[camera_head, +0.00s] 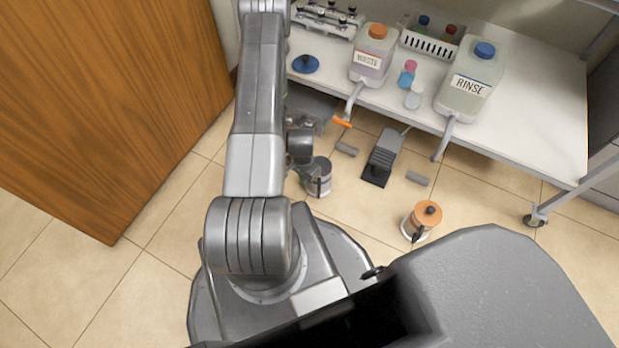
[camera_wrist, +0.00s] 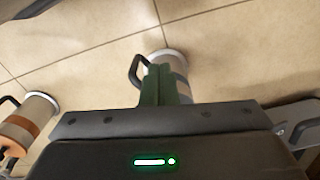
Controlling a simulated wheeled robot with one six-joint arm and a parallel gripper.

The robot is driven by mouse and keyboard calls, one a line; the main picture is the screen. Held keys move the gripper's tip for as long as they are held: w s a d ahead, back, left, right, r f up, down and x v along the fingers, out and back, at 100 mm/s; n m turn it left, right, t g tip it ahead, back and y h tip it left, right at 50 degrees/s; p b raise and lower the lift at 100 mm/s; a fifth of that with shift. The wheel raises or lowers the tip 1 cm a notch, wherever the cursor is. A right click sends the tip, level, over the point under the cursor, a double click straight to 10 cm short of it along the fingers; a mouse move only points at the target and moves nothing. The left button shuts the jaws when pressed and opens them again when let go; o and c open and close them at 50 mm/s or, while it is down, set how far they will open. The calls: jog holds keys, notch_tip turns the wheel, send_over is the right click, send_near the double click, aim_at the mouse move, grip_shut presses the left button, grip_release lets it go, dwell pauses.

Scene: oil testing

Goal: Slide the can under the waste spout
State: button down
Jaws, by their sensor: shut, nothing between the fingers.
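A silver can (camera_head: 319,178) with a dark handle stands on the floor beside the end of my arm in the head view. In the wrist view a can (camera_wrist: 173,58) with a side handle is right behind my gripper (camera_wrist: 165,72), which is shut and empty; its fingers overlap the can in the picture, and I cannot tell whether they touch it. A second can with an orange lid (camera_head: 428,212) stands farther right on the floor. The WASTE jug (camera_head: 368,62), with an orange cap, sits on the bench; its spout (camera_head: 352,98) points down over the front edge.
The RINSE jug (camera_head: 468,85), with a blue cap, has its own spout (camera_head: 444,137). The wooden panel (camera_head: 100,100) is at left. A bench leg with a caster (camera_head: 536,217) is at right.

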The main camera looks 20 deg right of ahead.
aim_at(319, 181)
jog(key=w+d+f+b, duration=0.2)
jog(key=d+f+b, duration=0.1)
jog(key=f, duration=0.8)
jog(key=shift+d+b, duration=0.4)
jog(key=shift+b, duration=0.5)
